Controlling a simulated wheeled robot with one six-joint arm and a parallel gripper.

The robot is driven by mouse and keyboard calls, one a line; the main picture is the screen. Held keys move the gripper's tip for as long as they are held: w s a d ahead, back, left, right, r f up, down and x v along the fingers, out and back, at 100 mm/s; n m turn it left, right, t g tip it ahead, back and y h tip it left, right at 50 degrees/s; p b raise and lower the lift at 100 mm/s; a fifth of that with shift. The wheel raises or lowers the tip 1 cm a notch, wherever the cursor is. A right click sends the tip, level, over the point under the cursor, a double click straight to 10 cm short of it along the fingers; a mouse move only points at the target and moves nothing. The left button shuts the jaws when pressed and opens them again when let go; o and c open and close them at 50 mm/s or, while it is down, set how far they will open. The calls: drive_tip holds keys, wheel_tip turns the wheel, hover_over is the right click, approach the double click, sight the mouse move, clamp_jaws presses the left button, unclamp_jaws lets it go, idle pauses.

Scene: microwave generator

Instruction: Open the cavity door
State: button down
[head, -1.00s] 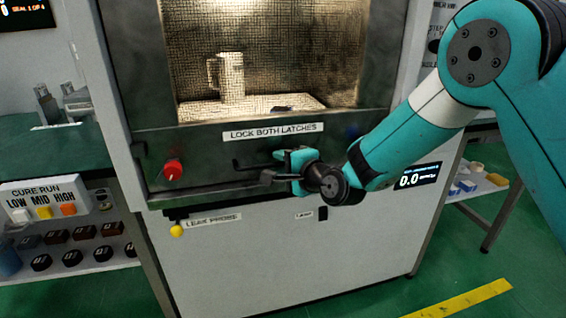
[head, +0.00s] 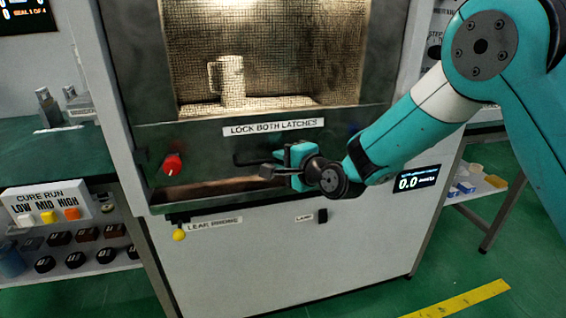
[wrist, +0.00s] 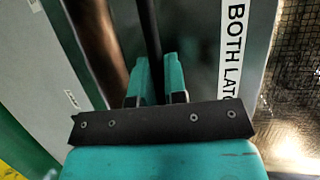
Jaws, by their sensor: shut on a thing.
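The cavity door (head: 200,140) is a dark framed panel with a mesh window and a "LOCK BOTH LATCHES" label. A brownish gap shows along its lower edge, so it stands slightly ajar there. My gripper (head: 284,157) is at the dark horizontal handle bar (head: 250,158) below the label. In the wrist view its teal fingers (wrist: 158,85) are shut around the black bar (wrist: 149,30). The red latch knob (head: 172,163) is at the door's lower left. A blue latch (head: 352,131) is partly visible behind my arm.
A pale mug (head: 228,80) stands inside the cavity behind the mesh. A yellow leak probe (head: 179,235) hangs below the door. A bench with a CURE RUN button box (head: 45,207) is at left, and a low shelf (head: 477,185) at right. Green floor is open in front.

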wheel_tip(320, 180, up, 41)
drive_tip(key=p, duration=2.2)
drive_tip(key=c, duration=1.2)
unclamp_jaws()
drive_tip(key=shift+d, duration=0.1)
drive_tip(key=b+v, duration=0.4)
drive_tip(key=v, duration=1.3)
drive_tip(key=shift+s+b, duration=0.2)
drive_tip(key=shift+b, duration=0.2)
drive_tip(key=shift+f, duration=0.1)
drive_tip(key=s+d+f+n+g+h, duration=0.2)
drive_tip(key=s+f+n+g, duration=0.4)
drive_tip(key=s+f+n, duration=0.3)
drive_tip(key=s+d+f+n+g+h, duration=0.3)
drive_tip(key=s+f+n+g, duration=0.3)
drive_tip(key=s, duration=0.8)
wheel_tip(320, 180, down, 4)
drive_tip(key=n, duration=0.3)
drive_tip(key=shift+s+d+h, duration=0.2)
drive_tip(key=shift+h, duration=0.2)
